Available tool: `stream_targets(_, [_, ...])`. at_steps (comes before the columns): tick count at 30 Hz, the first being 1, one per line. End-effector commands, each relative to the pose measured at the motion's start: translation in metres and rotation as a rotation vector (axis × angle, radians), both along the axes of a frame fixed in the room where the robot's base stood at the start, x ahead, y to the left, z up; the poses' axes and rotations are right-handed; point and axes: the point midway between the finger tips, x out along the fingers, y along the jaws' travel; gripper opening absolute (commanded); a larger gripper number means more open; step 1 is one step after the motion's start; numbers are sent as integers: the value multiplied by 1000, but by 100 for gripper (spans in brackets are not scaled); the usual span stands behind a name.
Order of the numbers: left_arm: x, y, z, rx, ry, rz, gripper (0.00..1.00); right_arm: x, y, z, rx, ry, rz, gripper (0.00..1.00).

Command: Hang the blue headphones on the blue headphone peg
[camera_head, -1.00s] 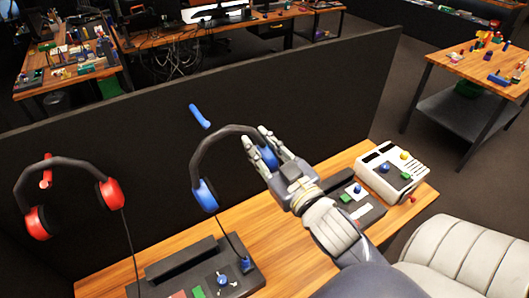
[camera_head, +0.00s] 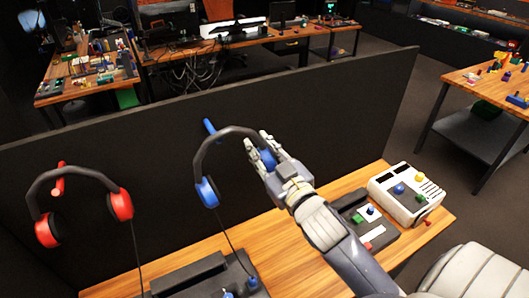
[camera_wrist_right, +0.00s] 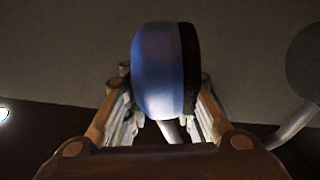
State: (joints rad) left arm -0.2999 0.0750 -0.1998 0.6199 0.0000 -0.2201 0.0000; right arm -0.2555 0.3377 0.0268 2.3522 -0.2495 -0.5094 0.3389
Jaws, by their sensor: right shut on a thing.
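The blue headphones (camera_head: 207,191) hang in the air in front of the black partition, their dark band arched upward. My right gripper (camera_head: 266,155) is shut on their right ear cup, and the blue cup also shows between the fingers in the right wrist view (camera_wrist_right: 160,72). The blue headphone peg (camera_head: 209,126) sticks out of the partition. In the head view the peg's lower end is close to the top of the band; whether they touch cannot be told. A cable runs down from the left cup. My left gripper is not in view.
Red headphones (camera_head: 121,204) hang at a red peg (camera_head: 58,180) on the left of the black partition (camera_head: 330,120). Below, the wooden desk (camera_head: 290,259) carries dark control panels and a white box (camera_head: 405,194) with coloured controls at the right.

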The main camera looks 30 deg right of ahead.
Motion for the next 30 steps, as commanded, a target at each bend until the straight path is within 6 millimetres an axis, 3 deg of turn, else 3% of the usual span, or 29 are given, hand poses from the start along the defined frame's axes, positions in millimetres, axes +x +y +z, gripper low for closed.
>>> stream_targets(19, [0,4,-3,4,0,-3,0,39,-2,0,1,-3,1,0])
stream_targets(30, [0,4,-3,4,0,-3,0,51,-3,-8,1,-2,0,0])
